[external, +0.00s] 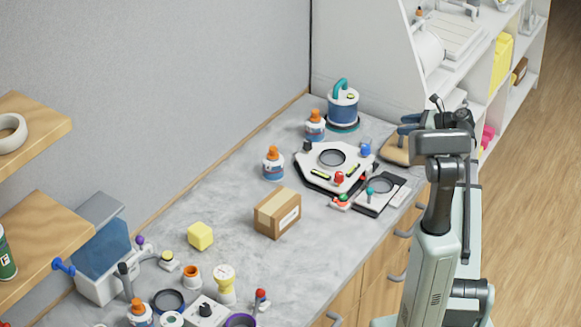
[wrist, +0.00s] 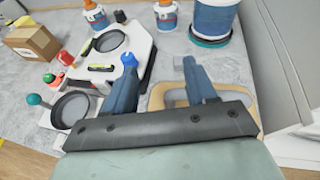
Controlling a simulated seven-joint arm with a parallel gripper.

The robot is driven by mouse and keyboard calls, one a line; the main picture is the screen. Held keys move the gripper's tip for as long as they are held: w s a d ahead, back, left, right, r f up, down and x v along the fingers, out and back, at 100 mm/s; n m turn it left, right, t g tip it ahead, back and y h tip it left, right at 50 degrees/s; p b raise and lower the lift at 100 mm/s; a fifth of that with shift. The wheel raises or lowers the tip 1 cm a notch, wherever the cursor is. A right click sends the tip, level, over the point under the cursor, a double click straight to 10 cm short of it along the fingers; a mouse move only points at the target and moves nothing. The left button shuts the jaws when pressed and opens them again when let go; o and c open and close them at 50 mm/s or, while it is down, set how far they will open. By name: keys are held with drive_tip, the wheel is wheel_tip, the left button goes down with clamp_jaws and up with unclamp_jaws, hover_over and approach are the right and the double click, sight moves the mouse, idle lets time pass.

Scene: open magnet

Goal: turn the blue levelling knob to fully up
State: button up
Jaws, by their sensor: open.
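The white levelling plate (external: 315,158) has a round dark opening and stands on the counter. The blue levelling knob (external: 365,150) is on its right corner. In the wrist view the blue knob (wrist: 129,60) shows just beyond the tip of my left finger. A red knob (external: 339,178) is at the plate's front corner and also shows in the wrist view (wrist: 66,58). My gripper (external: 405,124) is open and empty, right of the blue knob. In the wrist view the space between its fingers (wrist: 160,68) lies right of the knob. Contact between finger and knob cannot be told.
A tan board with a handle (external: 393,152) lies beside the plate, under my gripper. A smaller dark plate with a teal ball (external: 369,192) stands in front. Orange-capped bottles (external: 273,164) and a blue-white canister (external: 343,106) stand behind. A cardboard box (external: 277,213) is left.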

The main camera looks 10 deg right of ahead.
sight(368, 146)
drive_tip(key=s+a+f+g, duration=0.2)
drive_tip(key=s+a, duration=0.1)
drive_tip(key=s, duration=0.2)
drive_tip(key=shift+n+y, duration=0.3)
drive_tip(key=shift+n, duration=0.1)
drive_tip(key=x, duration=1.3)
drive_tip(key=shift+w+d+f, duration=0.1)
drive_tip(key=shift+w+f, duration=0.1)
drive_tip(key=shift+w, duration=0.1)
drive_tip(key=c, duration=1)
drive_tip(key=shift+o, duration=0.2)
drive_tip(key=shift+w+d+n+g+y, duration=0.1)
drive_tip(key=shift+w+n+g+y, duration=0.05)
drive_tip(key=shift+n+g, duration=0.4)
drive_tip(key=shift+w+n+g+y, duration=0.1)
drive_tip(key=shift+n+g+y, duration=0.05)
drive_tip(key=shift+n+g, duration=1.4)
drive_tip(key=shift+g, duration=0.1)
drive_tip(key=shift+s+n+g, duration=0.2)
drive_tip(key=shift+n+g, duration=0.1)
drive_tip(key=shift+g, duration=0.1)
